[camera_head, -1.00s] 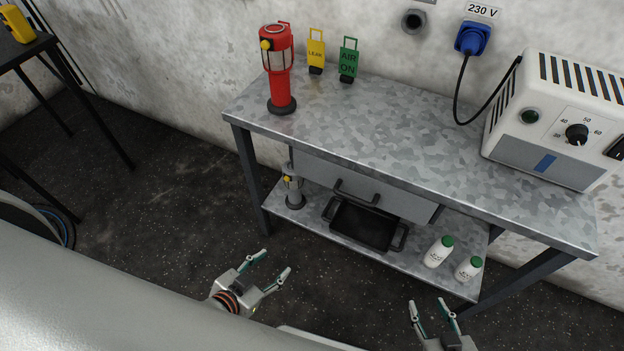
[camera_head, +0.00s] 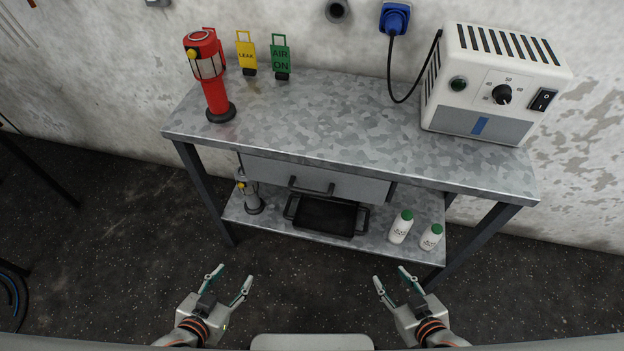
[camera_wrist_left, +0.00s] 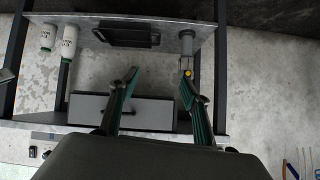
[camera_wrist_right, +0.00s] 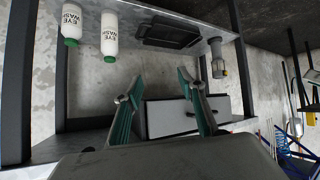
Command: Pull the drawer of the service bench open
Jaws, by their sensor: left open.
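The service bench (camera_head: 400,140) has a grey metal top. Its drawer (camera_head: 350,186) sits shut under the top, with a dark bar handle (camera_head: 312,187) on its front. My left gripper (camera_head: 229,280) is open and empty in front of the bench, below and left of the drawer. My right gripper (camera_head: 396,281) is open and empty, below and right of it. Both are apart from the handle. The drawer also shows between the fingers in the left wrist view (camera_wrist_left: 150,113) and in the right wrist view (camera_wrist_right: 168,117).
The lower shelf holds a black tray (camera_head: 325,216), a grey lamp (camera_head: 250,196) and two white bottles (camera_head: 400,228). On top stand a red lantern (camera_head: 213,85), yellow and green tags, and a white power unit (camera_head: 490,85). The floor before the bench is clear.

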